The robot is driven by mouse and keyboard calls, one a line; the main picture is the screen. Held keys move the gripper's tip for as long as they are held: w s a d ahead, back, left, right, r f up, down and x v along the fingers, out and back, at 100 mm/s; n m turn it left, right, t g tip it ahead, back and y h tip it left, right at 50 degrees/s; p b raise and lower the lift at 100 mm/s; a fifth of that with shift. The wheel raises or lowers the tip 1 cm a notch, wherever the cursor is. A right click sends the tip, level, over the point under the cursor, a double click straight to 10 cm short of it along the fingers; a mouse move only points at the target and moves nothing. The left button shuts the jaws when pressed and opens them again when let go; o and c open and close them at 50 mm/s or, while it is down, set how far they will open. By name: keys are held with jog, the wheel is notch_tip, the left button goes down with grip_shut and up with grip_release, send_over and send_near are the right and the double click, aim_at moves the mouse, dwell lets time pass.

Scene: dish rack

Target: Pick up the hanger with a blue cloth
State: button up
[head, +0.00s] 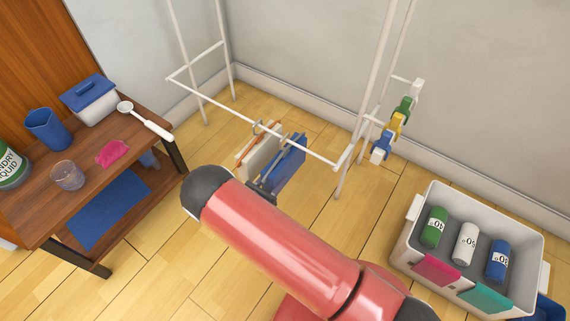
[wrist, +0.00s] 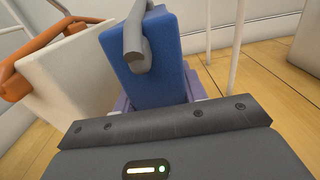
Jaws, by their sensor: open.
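My gripper (head: 262,190) is open, just in front of the blue cloth's lower left side and partly hidden by my arm. Its dark body fills the bottom of the wrist view; the fingertips are not clear there. I cannot tell whether it touches the cloth.
An orange hanger (head: 258,137) with a white cloth (head: 258,158) hangs close on the left. The white rack (head: 215,95) frames both. A wooden table (head: 50,205) stands left; a white bin (head: 412,232) with several cans stands right. Coloured clips (head: 398,118) hang near the right post.

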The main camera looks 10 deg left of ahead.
aim_at(290, 158)
jog(key=x, duration=0.2)
jog(key=shift+w+d, duration=0.1)
jog(key=shift+w, duration=0.2)
jog(key=shift+c, duration=0.4)
grip_shut()
jog(key=shift+r, duration=0.1)
